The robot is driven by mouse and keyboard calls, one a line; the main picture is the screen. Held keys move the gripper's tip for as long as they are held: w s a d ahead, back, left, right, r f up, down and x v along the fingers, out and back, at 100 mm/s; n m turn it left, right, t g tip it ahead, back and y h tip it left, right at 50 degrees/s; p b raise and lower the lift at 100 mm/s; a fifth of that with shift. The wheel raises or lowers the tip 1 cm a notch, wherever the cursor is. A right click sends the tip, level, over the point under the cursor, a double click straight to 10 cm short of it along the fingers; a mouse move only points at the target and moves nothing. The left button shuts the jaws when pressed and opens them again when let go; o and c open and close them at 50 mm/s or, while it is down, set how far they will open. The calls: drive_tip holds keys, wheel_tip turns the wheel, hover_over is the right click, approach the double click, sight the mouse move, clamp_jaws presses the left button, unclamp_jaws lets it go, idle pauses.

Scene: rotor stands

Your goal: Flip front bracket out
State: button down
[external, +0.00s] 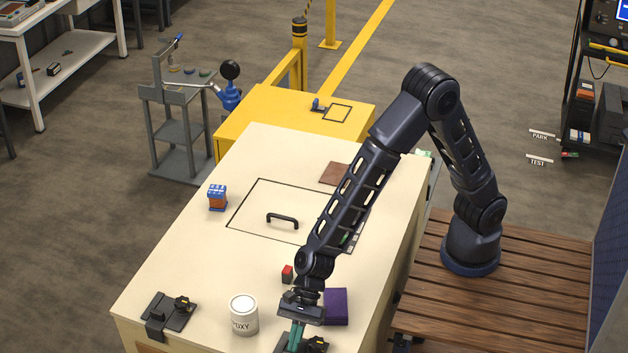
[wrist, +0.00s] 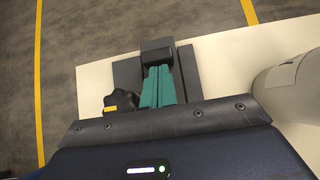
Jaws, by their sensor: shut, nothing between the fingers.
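My gripper (external: 294,340) is at the bottom of the external view, pointing down at the table's near edge. Its teal fingers (wrist: 158,84) are shut together and empty. Below them is a dark bracket (external: 316,346) with a flat plate, mostly hidden by my gripper in the external view. In the wrist view its dark plate (wrist: 188,72) lies beside the fingers, and a black block (wrist: 157,52) is at the fingertips. I cannot tell whether they touch. A black knob with a yellow mark (wrist: 121,102) is left of the fingers. A similar bracket (external: 170,311) sits at the near left corner.
A white epoxy can (external: 244,314) stands close to my gripper, also large at right in the wrist view (wrist: 290,85). A black handle (external: 283,219) is mid-table.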

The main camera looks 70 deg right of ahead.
drive_tip(key=a, duration=0.4)
drive_tip(key=shift+a, duration=0.25)
drive_tip(key=shift+a+r, duration=0.15)
drive_tip(key=d, duration=0.5)
drive_tip(key=shift+r, duration=0.1)
drive_tip(key=v, duration=0.9)
drive_tip(key=shift+d, duration=0.15)
drive_tip(key=shift+r, duration=0.1)
